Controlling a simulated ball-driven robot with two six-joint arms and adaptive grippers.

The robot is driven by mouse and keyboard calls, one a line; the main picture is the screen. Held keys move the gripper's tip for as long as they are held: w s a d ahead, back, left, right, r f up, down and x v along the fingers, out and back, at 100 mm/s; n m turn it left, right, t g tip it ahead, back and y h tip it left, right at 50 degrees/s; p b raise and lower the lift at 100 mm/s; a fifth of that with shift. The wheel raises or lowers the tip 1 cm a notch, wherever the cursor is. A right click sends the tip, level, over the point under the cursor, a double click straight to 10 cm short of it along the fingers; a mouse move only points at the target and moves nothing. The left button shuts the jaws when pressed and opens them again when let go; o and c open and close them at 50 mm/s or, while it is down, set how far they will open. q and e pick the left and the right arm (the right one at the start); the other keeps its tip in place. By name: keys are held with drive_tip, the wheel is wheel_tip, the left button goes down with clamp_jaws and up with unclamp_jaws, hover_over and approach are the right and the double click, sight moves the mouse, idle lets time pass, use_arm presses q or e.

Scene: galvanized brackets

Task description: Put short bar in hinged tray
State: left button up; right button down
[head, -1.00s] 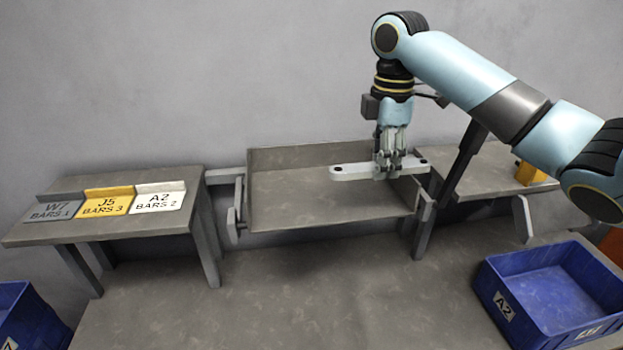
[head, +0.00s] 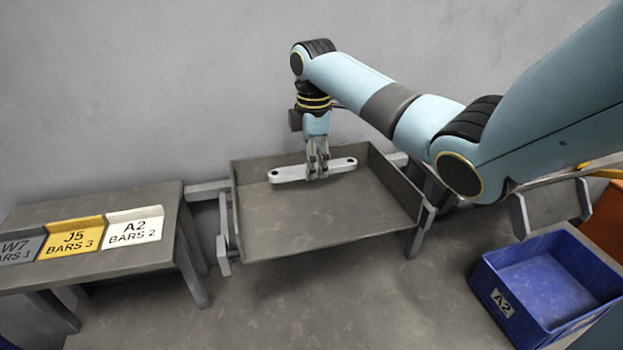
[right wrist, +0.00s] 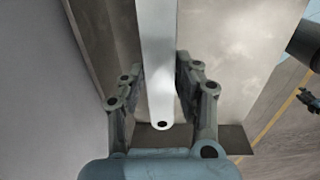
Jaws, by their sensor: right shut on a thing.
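The short bar (head: 290,174) is a pale grey flat bar with rounded ends and a hole near each end. My right gripper (head: 317,176) is shut on it near its middle, pointing down. In the right wrist view the bar (right wrist: 159,60) runs between the two fingers of the gripper (right wrist: 160,78). The hinged tray (head: 330,238) is a wide grey tray with low walls on a frame. The bar is over the back part of the tray; whether it touches the floor there I cannot tell. My left gripper is not in view.
A grey side table (head: 90,205) on the left carries the labels W7 bars 1, J5 bars 3 and A2 bars 2. A blue A2 bin (head: 545,285) stands at lower right. The wall is close behind the tray.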

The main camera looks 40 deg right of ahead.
sight(312, 191)
drive_tip(key=shift+a+f, duration=0.2)
drive_tip(key=shift+a, duration=0.1)
drive_tip(key=shift+f, duration=0.25)
wheel_tip(312, 191, down, 4)
drive_tip(key=shift+r, duration=0.25)
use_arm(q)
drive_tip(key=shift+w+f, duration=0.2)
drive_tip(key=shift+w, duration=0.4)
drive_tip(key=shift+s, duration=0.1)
use_arm(e)
drive_tip(key=c, duration=1)
unclamp_jaws()
drive_tip(key=shift+o, duration=0.2)
